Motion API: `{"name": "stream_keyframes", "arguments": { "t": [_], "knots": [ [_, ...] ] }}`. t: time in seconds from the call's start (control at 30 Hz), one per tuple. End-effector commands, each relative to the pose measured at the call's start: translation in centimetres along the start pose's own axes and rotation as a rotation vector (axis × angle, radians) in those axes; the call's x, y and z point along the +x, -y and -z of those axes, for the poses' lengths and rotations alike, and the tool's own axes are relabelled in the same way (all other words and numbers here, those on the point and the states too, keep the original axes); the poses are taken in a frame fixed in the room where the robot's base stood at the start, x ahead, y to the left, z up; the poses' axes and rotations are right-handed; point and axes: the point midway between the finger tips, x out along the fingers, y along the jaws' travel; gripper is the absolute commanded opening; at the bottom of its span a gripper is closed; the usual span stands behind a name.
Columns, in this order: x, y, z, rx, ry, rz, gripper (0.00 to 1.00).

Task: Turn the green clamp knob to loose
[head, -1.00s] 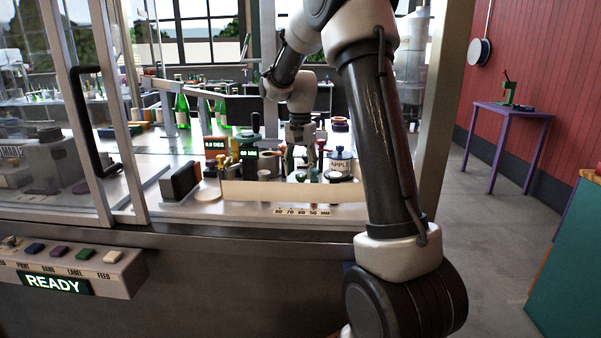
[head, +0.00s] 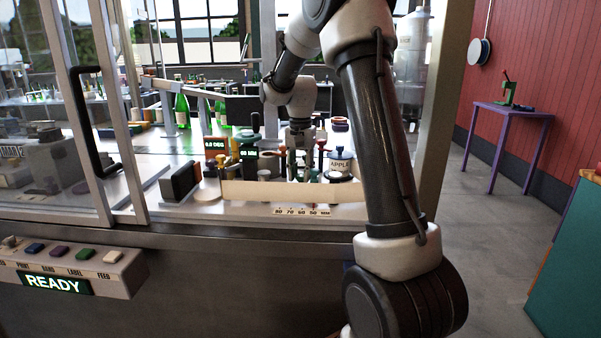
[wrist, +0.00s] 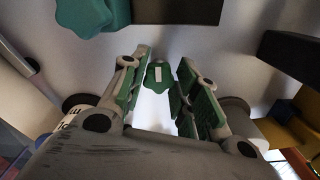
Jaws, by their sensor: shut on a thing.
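The green clamp knob (wrist: 158,76), a small lobed knob with a pale mark on top, sits between my gripper's fingers in the wrist view. My gripper (wrist: 164,70) has green-padded fingers on either side of the knob and is shut on it. In the head view my gripper (head: 298,172) points down behind the cream front bar, and the knob there is too small and covered to make out.
The cream bar (head: 250,192) with a number scale below it runs in front of the gripper. A jar marked APPLE (head: 340,165) stands close on the right. Dark blocks (head: 180,182) and two small displays stand to the left. A larger teal part (wrist: 88,16) shows in the wrist view.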

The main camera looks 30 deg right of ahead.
Motion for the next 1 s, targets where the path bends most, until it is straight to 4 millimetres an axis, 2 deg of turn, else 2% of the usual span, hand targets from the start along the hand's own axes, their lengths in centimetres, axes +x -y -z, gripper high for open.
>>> {"name": "stream_keyframes", "arguments": {
  "t": [0.27, 1.0],
  "knots": [
    [-0.03, -0.07, 0.01, -0.158, 0.0, 0.0, 0.07],
    [-0.04, -0.37, 0.17, -0.854, -0.001, 0.0, 0.07]
  ]
}}
